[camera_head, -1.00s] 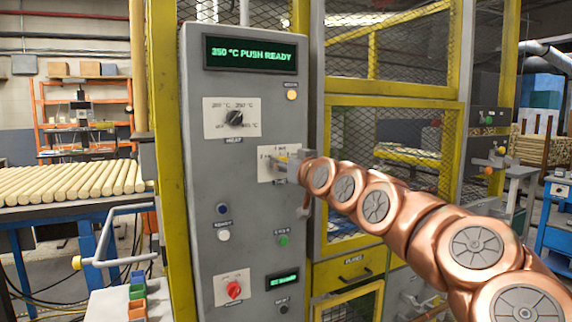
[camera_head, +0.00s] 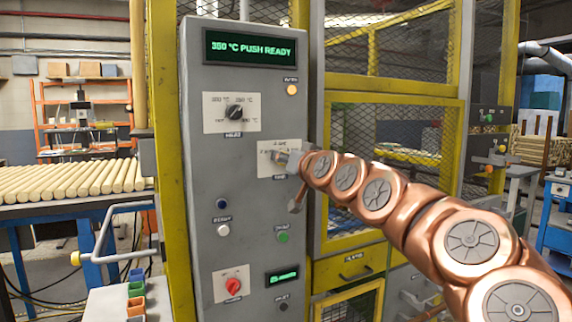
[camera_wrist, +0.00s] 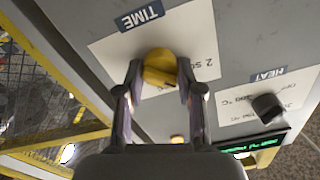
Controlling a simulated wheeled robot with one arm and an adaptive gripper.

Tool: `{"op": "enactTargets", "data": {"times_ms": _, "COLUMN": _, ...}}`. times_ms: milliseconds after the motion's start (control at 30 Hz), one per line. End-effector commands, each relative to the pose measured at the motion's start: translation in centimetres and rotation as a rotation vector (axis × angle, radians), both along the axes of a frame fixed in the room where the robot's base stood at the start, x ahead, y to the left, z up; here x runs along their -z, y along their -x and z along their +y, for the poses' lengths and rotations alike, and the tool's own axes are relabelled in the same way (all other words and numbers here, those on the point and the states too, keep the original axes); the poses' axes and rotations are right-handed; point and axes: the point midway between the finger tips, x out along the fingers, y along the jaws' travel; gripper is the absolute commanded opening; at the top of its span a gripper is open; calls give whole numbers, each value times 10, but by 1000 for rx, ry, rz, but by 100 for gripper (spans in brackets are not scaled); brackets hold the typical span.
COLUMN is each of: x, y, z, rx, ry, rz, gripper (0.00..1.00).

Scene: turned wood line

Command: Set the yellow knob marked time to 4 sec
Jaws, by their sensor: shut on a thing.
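The yellow knob (camera_wrist: 160,68) sits on a white plate under a label reading TIME (camera_wrist: 139,15) in the wrist view. My gripper (camera_wrist: 158,75) is shut on the yellow knob, one finger on each side of it. A "2 s" marking shows on the plate to the right of the knob; the other markings are mostly hidden in this view. In the head view my gripper (camera_head: 288,160) is at the white time plate (camera_head: 266,163) and covers the knob, so the knob's setting cannot be read there.
The black heat knob (camera_head: 235,113) is above left on the same grey panel. A display (camera_head: 249,48) reads "350 °C PUSH READY". Several buttons and a red knob (camera_head: 233,287) are lower down. A yellow mesh cage (camera_head: 385,175) stands right of the panel.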

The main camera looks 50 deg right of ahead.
Motion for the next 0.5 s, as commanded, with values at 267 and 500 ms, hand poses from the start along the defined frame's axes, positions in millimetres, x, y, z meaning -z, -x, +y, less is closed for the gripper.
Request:
{"op": "enactTargets", "data": {"times_ms": 267, "x": 1, "y": 1, "z": -1, "rx": 1, "ry": -246, "rz": -85, "gripper": 2}}
{"op": "enactTargets", "data": {"times_ms": 500, "x": 0, "y": 1, "z": -1, "rx": 1, "ry": -451, "rz": -157, "gripper": 2}}
